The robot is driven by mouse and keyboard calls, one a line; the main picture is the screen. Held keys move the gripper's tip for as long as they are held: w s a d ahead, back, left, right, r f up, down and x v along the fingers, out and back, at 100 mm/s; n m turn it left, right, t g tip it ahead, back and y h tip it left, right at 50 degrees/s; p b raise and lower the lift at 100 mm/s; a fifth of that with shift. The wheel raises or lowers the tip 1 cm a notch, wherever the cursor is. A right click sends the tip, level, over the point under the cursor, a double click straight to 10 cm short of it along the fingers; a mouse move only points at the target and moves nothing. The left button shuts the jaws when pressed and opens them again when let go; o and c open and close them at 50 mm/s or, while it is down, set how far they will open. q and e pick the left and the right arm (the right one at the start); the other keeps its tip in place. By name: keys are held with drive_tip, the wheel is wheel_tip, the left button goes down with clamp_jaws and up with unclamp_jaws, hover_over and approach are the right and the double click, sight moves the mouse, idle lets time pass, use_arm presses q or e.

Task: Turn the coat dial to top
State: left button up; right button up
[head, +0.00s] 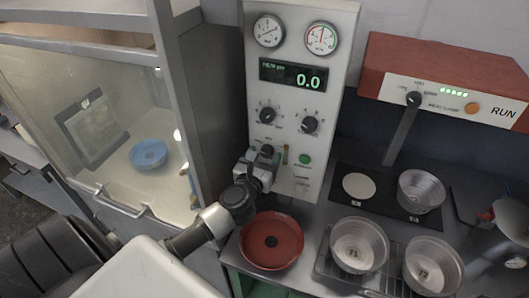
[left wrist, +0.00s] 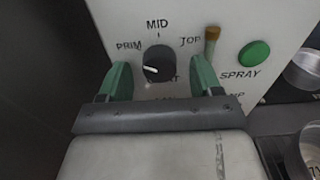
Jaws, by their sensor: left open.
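The coat dial (left wrist: 158,62) is a round black knob on the white panel, with PRIM at its left, MID above and TOP at its right. Its white mark points left and slightly down, on the PRIM side. My left gripper (left wrist: 160,66) is open, with one green finger on each side of the dial; I cannot tell whether they touch it. In the head view my left gripper (head: 262,160) is at the lower part of the panel and partly hides the dial area. My right gripper is not in view.
A red pan (head: 271,241) sits below the gripper. Silver pans (head: 358,244) stand to the right. A glass-fronted cabinet with a blue pan (head: 148,154) is at left.

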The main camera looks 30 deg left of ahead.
use_arm(q)
drive_tip(key=shift+w+a, duration=0.1)
drive_tip(key=shift+w, duration=0.2)
drive_tip(key=c, duration=0.9)
drive_tip(key=shift+c, duration=0.2)
